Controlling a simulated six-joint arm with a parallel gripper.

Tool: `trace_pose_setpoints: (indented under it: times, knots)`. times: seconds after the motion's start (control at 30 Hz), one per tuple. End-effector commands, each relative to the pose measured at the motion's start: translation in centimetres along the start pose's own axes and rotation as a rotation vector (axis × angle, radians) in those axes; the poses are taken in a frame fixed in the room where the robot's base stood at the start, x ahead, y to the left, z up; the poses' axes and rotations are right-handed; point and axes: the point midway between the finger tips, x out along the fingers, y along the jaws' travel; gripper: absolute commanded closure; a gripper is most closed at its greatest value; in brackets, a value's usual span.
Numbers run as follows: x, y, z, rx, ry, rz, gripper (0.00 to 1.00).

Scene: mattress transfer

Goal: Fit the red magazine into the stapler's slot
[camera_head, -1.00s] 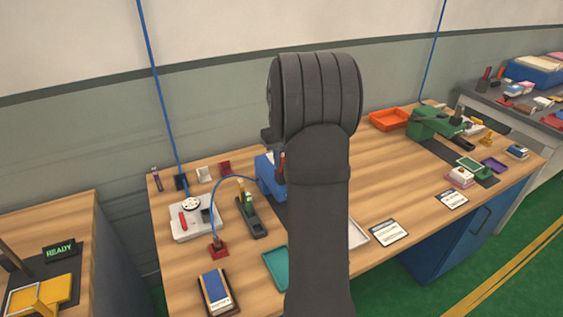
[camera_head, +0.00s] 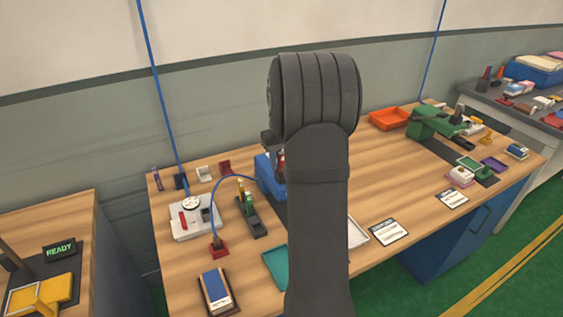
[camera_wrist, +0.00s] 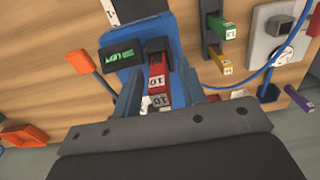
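The blue stapler (camera_wrist: 130,66) lies below my gripper in the wrist view, with a dark slot and a small screen of green marks. Its blue body (camera_head: 267,174) shows in the head view, partly hidden by my arm. The red magazine (camera_wrist: 157,80), with white "10" labels, lies lengthwise at the slot, its far end under the dark edge. I cannot tell whether it is fully seated. My gripper (camera_wrist: 160,80) has one finger on each side of the magazine, with visible gaps, and looks open.
An orange tray (camera_head: 389,119) and a green machine (camera_head: 432,124) stand farther right on the bench.

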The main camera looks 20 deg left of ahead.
Motion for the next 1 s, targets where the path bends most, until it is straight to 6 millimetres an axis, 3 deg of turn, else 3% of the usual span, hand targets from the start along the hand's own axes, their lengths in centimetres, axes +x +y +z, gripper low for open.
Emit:
trace_pose_setpoints:
  times: [0.5, 0.7, 1.0]
  knots:
    - [-10.0, 0.0, -0.1, 0.0, 0.004, 0.001, 0.62]
    - [-11.4, 0.0, 0.0, 0.0, 0.001, 0.0, 0.62]
    - [-11.5, 0.0, 0.0, 0.0, 0.001, 0.0, 0.62]
